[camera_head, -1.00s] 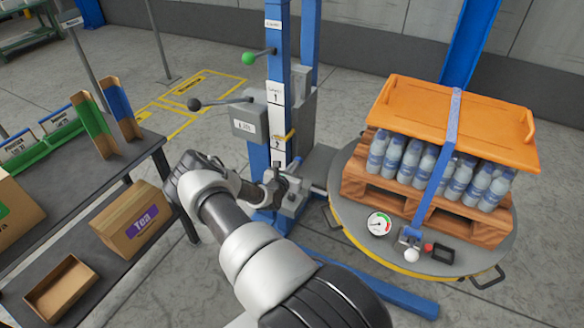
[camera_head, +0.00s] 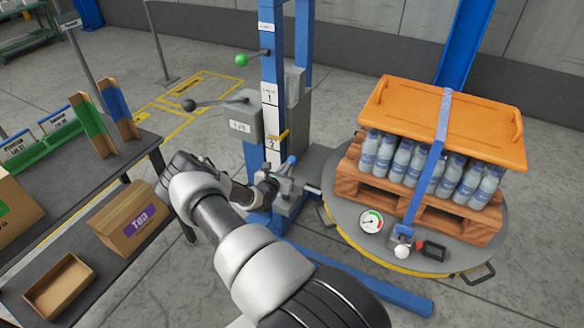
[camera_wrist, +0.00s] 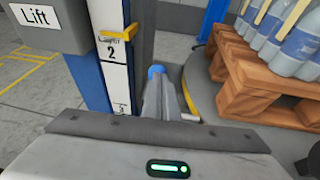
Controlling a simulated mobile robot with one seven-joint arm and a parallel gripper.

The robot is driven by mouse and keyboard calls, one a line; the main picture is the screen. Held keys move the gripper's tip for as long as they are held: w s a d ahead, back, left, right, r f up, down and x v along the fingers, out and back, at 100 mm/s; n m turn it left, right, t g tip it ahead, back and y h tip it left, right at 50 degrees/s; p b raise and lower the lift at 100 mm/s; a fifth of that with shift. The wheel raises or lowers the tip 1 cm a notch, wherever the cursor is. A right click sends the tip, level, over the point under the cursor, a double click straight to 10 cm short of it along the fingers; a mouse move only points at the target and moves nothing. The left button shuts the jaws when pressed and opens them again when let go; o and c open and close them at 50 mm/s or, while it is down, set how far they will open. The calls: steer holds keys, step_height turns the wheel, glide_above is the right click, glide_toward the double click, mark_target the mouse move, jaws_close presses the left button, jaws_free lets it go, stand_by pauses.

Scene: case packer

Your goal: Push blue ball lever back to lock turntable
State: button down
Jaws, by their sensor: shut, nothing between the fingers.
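The blue ball (camera_head: 292,160) of the lever shows low on the blue lift column, just beyond my fingertips. My gripper (camera_head: 284,171) is shut and empty, reaching toward it from the front left. In the wrist view, the blue ball (camera_wrist: 156,71) is right at the far end of my shut fingers (camera_wrist: 160,84). I cannot tell whether they touch, and the lever's rod is hidden. The round grey turntable (camera_head: 345,205) with a yellow edge stands right of the column, bearing a wooden pallet (camera_head: 428,206) of bottles.
A grey lift box (camera_head: 240,125) with a black ball lever (camera_head: 190,104) and a green ball lever (camera_head: 242,60) sit higher on the column. A white ball (camera_head: 401,252) is at the turntable's front. A dark shelf with boxes (camera_head: 128,220) stands left.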

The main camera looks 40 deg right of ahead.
steer(key=p+v, duration=0.1)
steer(key=v, duration=1)
steer(key=shift+r, duration=0.25)
steer(key=shift+d, duration=0.1)
